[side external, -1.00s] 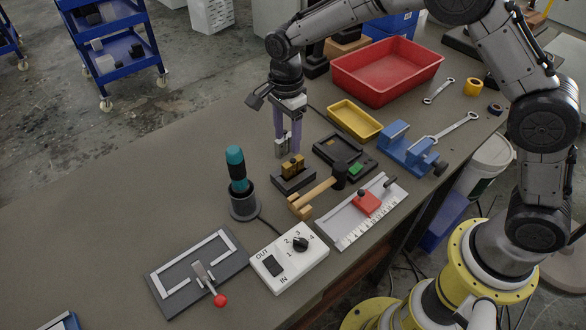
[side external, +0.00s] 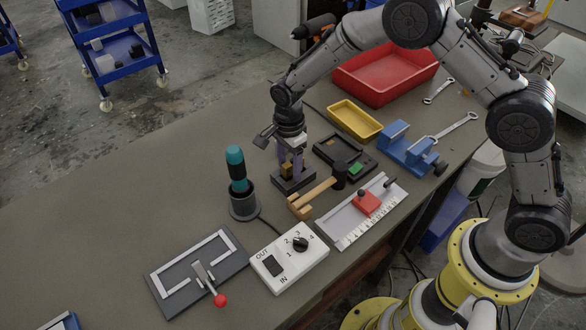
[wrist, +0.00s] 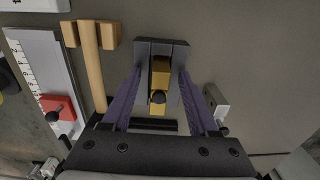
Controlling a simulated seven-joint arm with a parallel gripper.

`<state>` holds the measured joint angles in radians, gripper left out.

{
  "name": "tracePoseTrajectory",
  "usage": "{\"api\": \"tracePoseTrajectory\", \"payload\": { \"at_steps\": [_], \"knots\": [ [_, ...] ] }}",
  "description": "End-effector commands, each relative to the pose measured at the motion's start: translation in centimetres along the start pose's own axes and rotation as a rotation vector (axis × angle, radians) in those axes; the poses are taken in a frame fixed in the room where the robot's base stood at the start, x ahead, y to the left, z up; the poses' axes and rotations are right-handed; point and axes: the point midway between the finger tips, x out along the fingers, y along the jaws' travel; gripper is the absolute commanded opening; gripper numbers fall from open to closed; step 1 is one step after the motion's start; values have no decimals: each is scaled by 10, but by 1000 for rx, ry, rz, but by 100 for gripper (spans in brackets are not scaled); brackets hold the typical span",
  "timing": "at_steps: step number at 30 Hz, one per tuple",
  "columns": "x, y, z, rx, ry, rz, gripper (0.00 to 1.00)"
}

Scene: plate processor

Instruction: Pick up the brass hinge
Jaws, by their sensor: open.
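The brass hinge (wrist: 160,72) sits upright in a dark slotted block (wrist: 145,47) on the bench, with a dark round knob or pin showing at its near end. In the side external view the hinge (side external: 287,170) is partly hidden by my fingers, above the dark block (side external: 293,184). My gripper (side external: 289,164) is open and lowered over the block, with its purple fingers pointing down. In the wrist view my gripper (wrist: 160,84) has one finger on each side of the hinge, with a gap visible on both sides.
A wooden mallet (side external: 318,194) lies close beside the block. A teal-handled tool (side external: 236,168) stands in a holder to the left. A black tray (side external: 360,170), yellow tray (side external: 354,121) and blue vise (side external: 408,150) stand to the right.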

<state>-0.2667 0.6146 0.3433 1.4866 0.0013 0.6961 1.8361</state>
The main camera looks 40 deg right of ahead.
Motion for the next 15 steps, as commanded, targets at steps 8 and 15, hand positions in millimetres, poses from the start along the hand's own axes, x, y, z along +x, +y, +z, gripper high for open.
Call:
{"api": "tracePoseTrajectory", "payload": {
  "at_steps": [8, 15],
  "knots": [
    [0, 0, 0, 0, 0, 0, 31],
    [-1, 0, 0, 0, 0, 0, 0]
  ]
}}
